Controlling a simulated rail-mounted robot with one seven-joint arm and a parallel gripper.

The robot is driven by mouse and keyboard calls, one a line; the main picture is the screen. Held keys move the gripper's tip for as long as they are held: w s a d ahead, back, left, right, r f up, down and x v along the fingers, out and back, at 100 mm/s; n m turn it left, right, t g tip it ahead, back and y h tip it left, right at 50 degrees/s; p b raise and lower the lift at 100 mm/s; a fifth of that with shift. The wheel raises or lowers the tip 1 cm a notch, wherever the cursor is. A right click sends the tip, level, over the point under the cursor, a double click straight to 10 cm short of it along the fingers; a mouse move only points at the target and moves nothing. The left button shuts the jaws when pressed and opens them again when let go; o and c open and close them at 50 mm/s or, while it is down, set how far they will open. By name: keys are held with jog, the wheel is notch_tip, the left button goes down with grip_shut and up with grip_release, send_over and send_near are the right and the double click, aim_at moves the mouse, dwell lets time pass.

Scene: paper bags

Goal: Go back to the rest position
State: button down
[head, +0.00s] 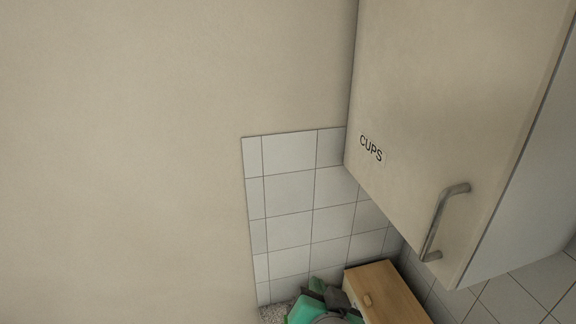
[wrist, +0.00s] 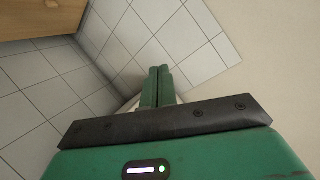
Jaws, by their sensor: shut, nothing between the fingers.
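My gripper (wrist: 159,72) shows in the wrist view, with its two green fingers pressed together and nothing between them. The fingers point toward white tiles, and the distance to them is hard to tell. A whitish curved edge shows partly behind the fingers, mostly hidden. In the head view, green and dark parts of my arm (head: 325,305) show at the bottom edge, beside the wooden box. The fingertips cannot be made out there.
A wall cabinet (head: 430,100) labelled CUPS, with a metal handle (head: 443,222), hangs at the right, its door shut. A wooden box (head: 385,293) with a knob stands below it. White tiles (head: 290,190) cover part of the wall. The plain wall at left is clear.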

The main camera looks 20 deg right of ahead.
jog(key=s+a+r+n+t+y, duration=0.15)
jog(key=a+r+n, duration=0.4)
jog(key=a, duration=0.55)
jog(key=a+r+n+t+y, duration=0.35)
jog(key=a+r, duration=0.35)
jog(key=a, duration=0.3)
jog(key=s+r+t, duration=0.3)
jog(key=s+r, duration=0.2)
jog(key=r, duration=0.5)
jog(key=s+d+r+t, duration=0.1)
jog(key=s+r+t, duration=0.3)
jog(key=r, duration=0.6)
jog(key=shift+s+d+h, duration=0.2)
jog(key=shift+s+h, duration=0.2)
